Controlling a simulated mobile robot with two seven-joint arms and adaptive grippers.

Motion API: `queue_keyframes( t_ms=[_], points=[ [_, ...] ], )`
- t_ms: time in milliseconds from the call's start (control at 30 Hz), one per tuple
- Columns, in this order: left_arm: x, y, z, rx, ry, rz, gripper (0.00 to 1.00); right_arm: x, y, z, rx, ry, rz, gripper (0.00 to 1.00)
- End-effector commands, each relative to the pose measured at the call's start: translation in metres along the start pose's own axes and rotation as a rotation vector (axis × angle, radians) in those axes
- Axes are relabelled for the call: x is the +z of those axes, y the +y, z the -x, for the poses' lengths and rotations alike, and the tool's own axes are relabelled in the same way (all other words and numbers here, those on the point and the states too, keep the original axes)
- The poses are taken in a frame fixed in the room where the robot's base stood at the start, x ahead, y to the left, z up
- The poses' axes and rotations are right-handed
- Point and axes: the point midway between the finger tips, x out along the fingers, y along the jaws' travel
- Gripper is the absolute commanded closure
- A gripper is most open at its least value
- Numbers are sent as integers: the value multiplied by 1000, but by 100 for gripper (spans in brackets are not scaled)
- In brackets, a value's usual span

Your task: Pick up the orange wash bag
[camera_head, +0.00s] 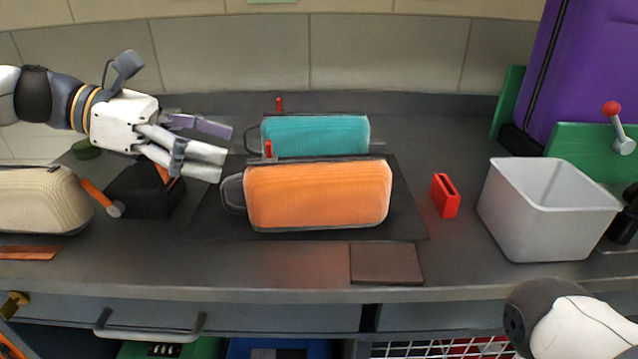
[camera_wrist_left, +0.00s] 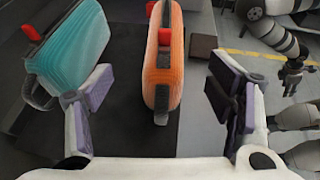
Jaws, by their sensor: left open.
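The orange wash bag (camera_head: 318,196) stands upright on a dark mat (camera_head: 215,222) in the middle of the counter. It has a grey strap loop at its left end and a red tab on top. In the left wrist view the orange bag (camera_wrist_left: 163,75) lies between the spread fingers, a little ahead of them. My left gripper (camera_head: 212,150) is open and empty, just left of and above the bag's looped end. It also shows in the left wrist view (camera_wrist_left: 160,115).
A teal wash bag (camera_head: 318,135) stands close behind the orange one, near my left fingers in the wrist view. A cream bag (camera_head: 40,200) and a black box (camera_head: 143,190) are left. A red holder (camera_head: 445,196), grey bin (camera_head: 548,215) and brown pad (camera_head: 386,264) are right and front.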

Motion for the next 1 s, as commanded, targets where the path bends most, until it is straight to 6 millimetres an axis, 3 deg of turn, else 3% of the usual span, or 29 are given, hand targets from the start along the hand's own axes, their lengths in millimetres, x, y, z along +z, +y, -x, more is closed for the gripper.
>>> queue_keyframes(
  t_ms=[33, 100, 233, 367, 600, 900, 933, 1000],
  points=[
    [-17, 0, -6, -3, -2, 9, 25, 1, 0, -5, 0, -10, 0, 60],
    [-32, 0, -13, -3, 0, 8, 25, 2, 0, -7, 0, -15, 0, 60],
    [-49, 1, -20, -1, 0, 4, 25, 2, 0, -10, 1, -19, 0, 60],
    [-53, 0, -34, -4, 1, 2, 25, 2, 0, -12, 1, -21, 0, 60],
    [-53, 0, -87, -3, 1, 2, 25, 2, 0, -16, 1, -28, 0, 60],
    [-51, 0, -96, 0, 0, 0, 25, 2, 0, -16, 1, -28, 0, 60],
    [-51, 0, -96, 0, 0, 0, 27, 2, 0, -16, 1, -28, 0, 60],
    [-51, 0, -96, 0, 0, 0, 43, 2, 0, -16, 1, -28, 0, 60]
  ],
)
